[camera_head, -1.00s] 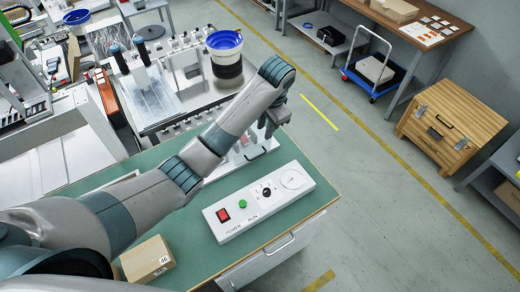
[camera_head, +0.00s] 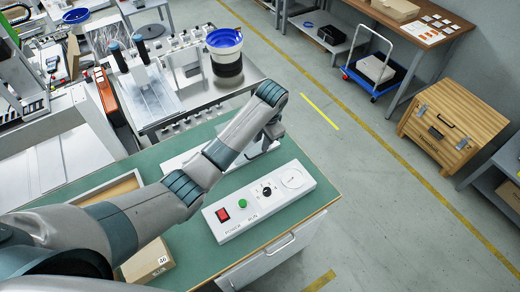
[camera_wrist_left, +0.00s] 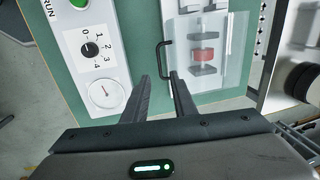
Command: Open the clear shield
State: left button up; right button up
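The clear shield (camera_wrist_left: 233,50) is a see-through panel in the left wrist view, over a red part (camera_wrist_left: 204,54) in a grey holder. A black bar handle (camera_wrist_left: 160,56) is on its left edge. My left gripper (camera_wrist_left: 158,78) is open, its two dark fingers apart, with the handle's lower end at the gap between the fingertips. I cannot tell if either finger touches it. In the head view my left gripper (camera_head: 270,136) is over the back right of the green bench, and my arm hides most of the shield. My right gripper is not in view.
A white control box (camera_head: 258,202) with a red switch, green button, knob and dial lies on the green bench (camera_head: 190,238), near the gripper. A cardboard box (camera_head: 148,262) and a wooden-rimmed tray (camera_head: 112,187) are on the left. A blue-rimmed bowl feeder (camera_head: 226,50) stands behind.

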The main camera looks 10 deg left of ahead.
pick_arm(q)
jog(key=f, duration=0.2)
jog(key=f+p, duration=0.1)
jog(key=f, duration=0.2)
jog(key=w+a+f, duration=0.1)
jog(key=f, duration=0.2)
grip_shut()
dwell(1.4)
